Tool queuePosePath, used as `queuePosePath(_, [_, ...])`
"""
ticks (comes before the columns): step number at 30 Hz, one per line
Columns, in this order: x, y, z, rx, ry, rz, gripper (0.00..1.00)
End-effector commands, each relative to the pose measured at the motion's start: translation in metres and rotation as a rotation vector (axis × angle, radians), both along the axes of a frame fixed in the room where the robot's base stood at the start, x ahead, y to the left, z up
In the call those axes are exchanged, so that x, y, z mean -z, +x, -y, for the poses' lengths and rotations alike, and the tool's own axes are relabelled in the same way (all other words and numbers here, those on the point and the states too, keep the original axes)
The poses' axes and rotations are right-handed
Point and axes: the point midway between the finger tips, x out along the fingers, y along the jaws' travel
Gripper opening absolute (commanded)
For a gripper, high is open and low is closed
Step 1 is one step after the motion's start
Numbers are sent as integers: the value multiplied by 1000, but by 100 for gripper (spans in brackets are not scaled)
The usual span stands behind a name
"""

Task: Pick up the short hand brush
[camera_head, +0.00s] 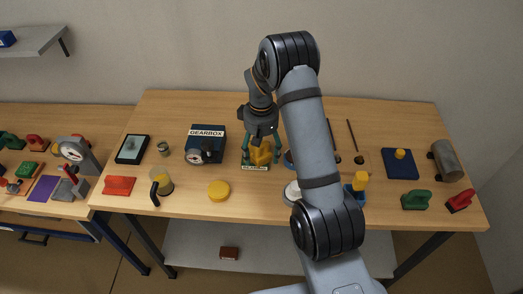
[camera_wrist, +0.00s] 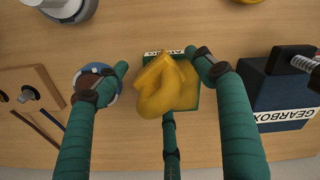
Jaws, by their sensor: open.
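I cannot tell for certain which thing is the short hand brush. A green block with a handle (camera_head: 414,200) and a red one (camera_head: 459,201) lie at the right end of the table, far from my gripper. My gripper (camera_head: 260,152) is open, with its green fingers pointing down around a yellow lumpy object (camera_head: 261,154). In the wrist view, my gripper (camera_wrist: 160,66) has fingers on either side of this yellow object (camera_wrist: 165,88) and one below it. The object stands on a green labelled plate (camera_wrist: 206,100). Contact cannot be told.
The gearbox (camera_head: 206,143) stands left of my gripper. A blue round dish (camera_wrist: 112,97) is close beside one finger. My arm hides part of the table.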

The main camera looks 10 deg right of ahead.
Motion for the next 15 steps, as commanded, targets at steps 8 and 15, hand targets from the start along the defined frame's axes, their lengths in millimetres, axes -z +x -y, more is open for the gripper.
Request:
queuePosePath(8, [6, 0, 0, 1, -1, 1, 69])
queuePosePath(15, [6, 0, 0, 1, 0, 1, 56])
